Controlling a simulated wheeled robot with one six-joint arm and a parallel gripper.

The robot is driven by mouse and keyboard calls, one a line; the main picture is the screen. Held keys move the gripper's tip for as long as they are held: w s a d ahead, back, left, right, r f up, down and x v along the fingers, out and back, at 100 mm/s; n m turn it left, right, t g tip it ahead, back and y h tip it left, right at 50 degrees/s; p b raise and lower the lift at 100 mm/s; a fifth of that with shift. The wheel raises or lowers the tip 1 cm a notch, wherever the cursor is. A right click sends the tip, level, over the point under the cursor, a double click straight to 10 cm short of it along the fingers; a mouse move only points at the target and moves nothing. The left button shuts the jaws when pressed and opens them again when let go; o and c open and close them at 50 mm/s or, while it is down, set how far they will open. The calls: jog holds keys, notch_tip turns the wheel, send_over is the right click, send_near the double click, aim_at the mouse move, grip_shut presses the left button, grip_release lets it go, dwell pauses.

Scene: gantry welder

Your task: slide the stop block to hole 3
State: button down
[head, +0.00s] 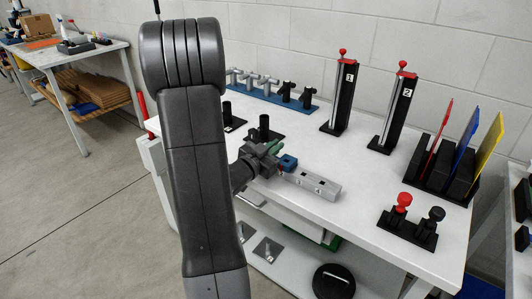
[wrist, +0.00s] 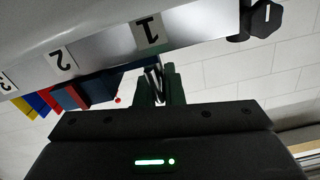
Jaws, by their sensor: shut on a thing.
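The stop block (head: 288,162) is a small blue block on a light grey rail (head: 325,186) on the white bench. The rail, with dark holes and number marks, runs from the block toward the lower right; it also shows in the wrist view (wrist: 100,45), marked 1, 2 and 3 from right to left. My gripper (head: 272,150) is at the rail's left end, against the block. In the wrist view its dark green fingers (wrist: 160,86) are close together near mark 1, around a thin grey part. How they meet the block is partly hidden.
Black posts (head: 264,129) stand behind my gripper. Two tall stands (head: 341,97) marked 1 and 2 stand at the back. A rack (head: 438,175) with coloured panels and a black base (head: 408,230) with red and black knobs are right.

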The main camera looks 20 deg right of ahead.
aim_at(290, 159)
jog(key=shift+s+d+b, duration=0.5)
jog(key=shift+s+d, duration=0.4)
jog(key=shift+s, duration=0.25)
jog(key=shift+s+d+b, duration=0.45)
jog(key=shift+s+d, duration=0.45)
jog(key=shift+s, duration=0.25)
jog(key=c, duration=1.1)
grip_release()
jog(key=v, duration=1.4)
jog(key=shift+d, duration=0.1)
